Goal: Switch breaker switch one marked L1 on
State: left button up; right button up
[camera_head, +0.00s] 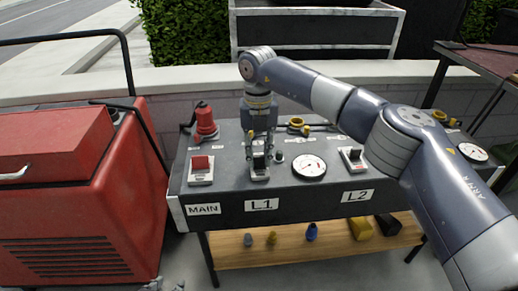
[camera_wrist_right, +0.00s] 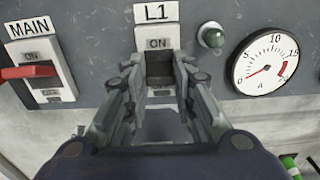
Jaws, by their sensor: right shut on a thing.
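The L1 breaker switch (camera_head: 259,165) is a black toggle on a pale plate, on the dark panel (camera_head: 230,200) above its L1 label. My right gripper (camera_head: 260,158) comes down on it from above. In the right wrist view the L1 switch (camera_wrist_right: 159,68) lies between the two fingertips of my right gripper (camera_wrist_right: 160,85), below the word ON. The fingers are shut on the toggle and hide part of it, so its exact position is hard to tell. My left gripper is not in view.
The red MAIN switch (camera_head: 201,164) sits to the left, and the L2 switch (camera_head: 354,156) to the right. A round gauge (camera_head: 309,167) and a small green lamp (camera_wrist_right: 211,36) are beside L1. A red machine (camera_head: 75,200) stands at the left.

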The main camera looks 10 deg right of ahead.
jog(key=shift+w+g+p, duration=0.2)
jog(key=shift+g+p, duration=0.2)
jog(key=shift+p, duration=0.7)
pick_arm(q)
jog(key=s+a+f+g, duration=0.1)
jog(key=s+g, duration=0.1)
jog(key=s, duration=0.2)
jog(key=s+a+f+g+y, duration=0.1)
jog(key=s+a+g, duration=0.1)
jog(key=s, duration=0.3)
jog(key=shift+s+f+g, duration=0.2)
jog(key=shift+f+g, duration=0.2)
pick_arm(e)
jog(key=o, duration=1.1)
jog(key=shift+c, duration=0.2)
notch_tip(320, 180, up, 12)
jog(key=w, duration=0.1)
jog(key=shift+w, duration=0.1)
